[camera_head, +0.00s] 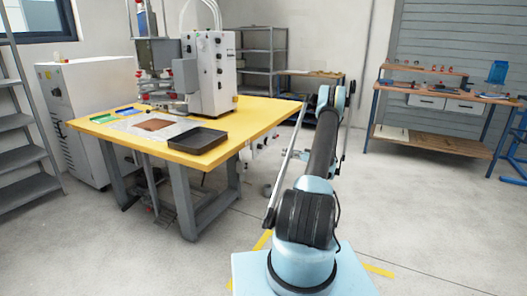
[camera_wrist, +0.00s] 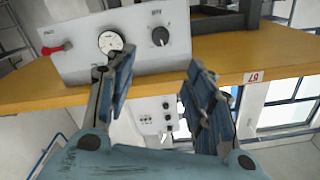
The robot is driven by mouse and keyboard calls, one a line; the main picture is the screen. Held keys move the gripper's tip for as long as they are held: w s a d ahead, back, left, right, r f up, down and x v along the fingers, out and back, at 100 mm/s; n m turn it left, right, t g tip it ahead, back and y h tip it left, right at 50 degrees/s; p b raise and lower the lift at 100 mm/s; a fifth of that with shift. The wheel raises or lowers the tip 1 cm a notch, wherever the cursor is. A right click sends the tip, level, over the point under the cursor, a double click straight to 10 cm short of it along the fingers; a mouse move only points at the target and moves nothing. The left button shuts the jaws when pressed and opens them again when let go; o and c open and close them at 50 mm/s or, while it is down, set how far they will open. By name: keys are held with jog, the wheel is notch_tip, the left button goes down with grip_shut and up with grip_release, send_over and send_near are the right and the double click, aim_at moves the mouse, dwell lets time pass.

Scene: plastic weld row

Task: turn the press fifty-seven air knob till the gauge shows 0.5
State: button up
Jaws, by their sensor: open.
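The gauge's needle and numbers are too small to read. My gripper (camera_wrist: 163,78) is open and empty, its two fingers spread wide. The knob lies beyond the fingertips, between them across the picture, and nothing touches it. The left finger covers the gauge's lower edge. In the head view the press (camera_head: 212,75) stands on the yellow table (camera_head: 255,112); my gripper is not clearly visible there.
A yellow board edge (camera_wrist: 225,66) with a small number tag (camera_wrist: 253,77) crosses the wrist view. A second white control panel (camera_wrist: 155,117) shows between the fingers. A black tray (camera_head: 198,140) lies on the table. Open floor (camera_head: 430,220) spreads at right.

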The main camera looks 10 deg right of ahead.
aim_at(262, 147)
jog(key=x, duration=1.6)
jog(key=shift+w+a, duration=0.15)
jog(key=shift+a, duration=0.05)
jog(key=c, duration=1.1)
